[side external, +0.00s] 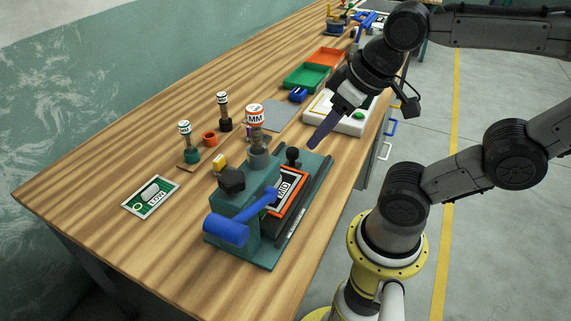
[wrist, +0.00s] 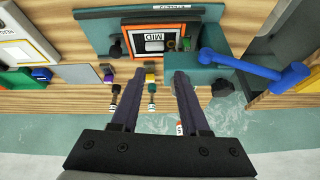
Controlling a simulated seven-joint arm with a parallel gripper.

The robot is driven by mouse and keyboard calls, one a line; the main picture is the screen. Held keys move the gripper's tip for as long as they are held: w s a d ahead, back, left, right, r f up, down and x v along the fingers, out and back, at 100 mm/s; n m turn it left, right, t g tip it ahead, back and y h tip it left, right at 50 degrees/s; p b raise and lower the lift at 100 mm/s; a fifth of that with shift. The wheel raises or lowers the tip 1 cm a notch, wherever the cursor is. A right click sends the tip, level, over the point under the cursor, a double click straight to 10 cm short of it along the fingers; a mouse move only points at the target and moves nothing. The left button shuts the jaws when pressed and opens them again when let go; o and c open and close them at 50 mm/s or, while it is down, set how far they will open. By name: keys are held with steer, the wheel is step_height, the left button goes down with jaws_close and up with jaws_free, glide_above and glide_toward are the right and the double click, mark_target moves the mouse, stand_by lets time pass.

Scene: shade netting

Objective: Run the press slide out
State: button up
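The press (side external: 236,207) is teal with a blue lever handle (side external: 226,230) and stands at the front of the bench. Its slide holds an orange-framed card marked MID (side external: 289,190), which also shows in the wrist view (wrist: 154,38). A black knob (side external: 292,155) stands at the slide's far end, and it appears left of the card in the wrist view (wrist: 115,48). My gripper (side external: 314,145) is above the bench, close to that knob in the side view. In the wrist view its two dark fingers (wrist: 159,73) are apart with nothing between them.
A LOW card (side external: 151,198) lies left of the press. Several stamps, one at the left (side external: 185,140), stand behind it. A white tray (side external: 345,117), a green bin (side external: 307,76) and an orange bin (side external: 327,57) sit farther along. The bench's front left is clear.

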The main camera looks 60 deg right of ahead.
steer(key=o, duration=0.3)
steer(key=w+d+m+g, duration=0.1)
steer(key=w, duration=0.1)
steer(key=w+d+r+m, duration=0.1)
steer(key=w+m, duration=0.1)
steer(key=w+d+r+m+g, duration=0.1)
steer(key=w+d, duration=0.1)
steer(key=shift+w+g, duration=0.3)
steer(key=shift+o, duration=0.2)
steer(key=m+g, duration=0.3)
steer(key=m, duration=0.1)
glide_above(292, 150)
step_height(292, 150, down, 5)
step_height(292, 150, down, 13)
steer(key=shift+f, duration=0.1)
jaws_close()
